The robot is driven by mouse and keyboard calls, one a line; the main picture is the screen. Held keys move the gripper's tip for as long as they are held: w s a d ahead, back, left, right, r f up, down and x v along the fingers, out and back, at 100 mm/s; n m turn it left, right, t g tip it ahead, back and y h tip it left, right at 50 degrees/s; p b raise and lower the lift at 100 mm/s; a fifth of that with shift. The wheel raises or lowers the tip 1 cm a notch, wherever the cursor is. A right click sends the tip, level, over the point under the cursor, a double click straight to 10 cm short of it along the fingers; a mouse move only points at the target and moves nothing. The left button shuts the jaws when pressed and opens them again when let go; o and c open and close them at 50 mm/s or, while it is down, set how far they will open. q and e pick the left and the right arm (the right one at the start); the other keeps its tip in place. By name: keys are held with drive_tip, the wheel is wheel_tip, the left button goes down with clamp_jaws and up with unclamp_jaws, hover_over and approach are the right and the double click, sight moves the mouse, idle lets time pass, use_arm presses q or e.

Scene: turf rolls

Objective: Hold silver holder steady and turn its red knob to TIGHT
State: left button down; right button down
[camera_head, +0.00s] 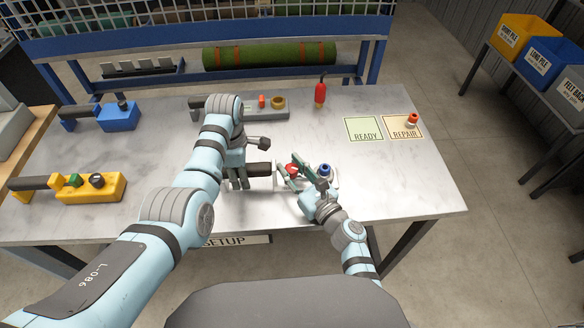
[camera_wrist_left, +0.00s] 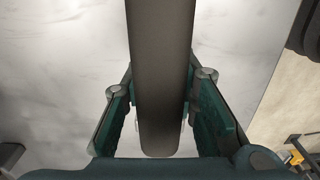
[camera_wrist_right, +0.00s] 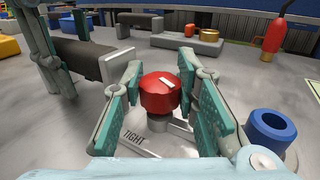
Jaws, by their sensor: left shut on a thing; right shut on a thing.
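The silver holder (camera_head: 281,185) lies near the table's front middle, with a dark handle (camera_head: 262,170) toward the left. My left gripper (camera_head: 240,178) is shut around this handle; in the left wrist view the handle (camera_wrist_left: 160,70) runs between the fingers. The red knob (camera_head: 292,170) sits on the holder's body. My right gripper (camera_head: 294,176) is shut on the knob, its fingers on both sides of it. In the right wrist view the knob (camera_wrist_right: 158,95) carries a white mark on top, pointing away from the TIGHT label (camera_wrist_right: 133,137). A blue ring (camera_wrist_right: 268,132) stands to the right.
A yellow holder (camera_head: 105,187) and a blue one (camera_head: 118,117) are on the left. A grey holder (camera_head: 250,113) lies behind my left gripper. A red bottle (camera_head: 320,93) stands at the back. READY (camera_head: 364,128) and REPAIR (camera_head: 402,134) mats are on the right; REPAIR bears a small red-topped object (camera_head: 412,120).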

drive_tip(key=c, duration=1.5)
unclamp_jaws()
drive_tip(key=v, duration=1.2)
drive_tip(key=shift+s, duration=0.15)
drive_tip(key=shift+o, duration=0.4)
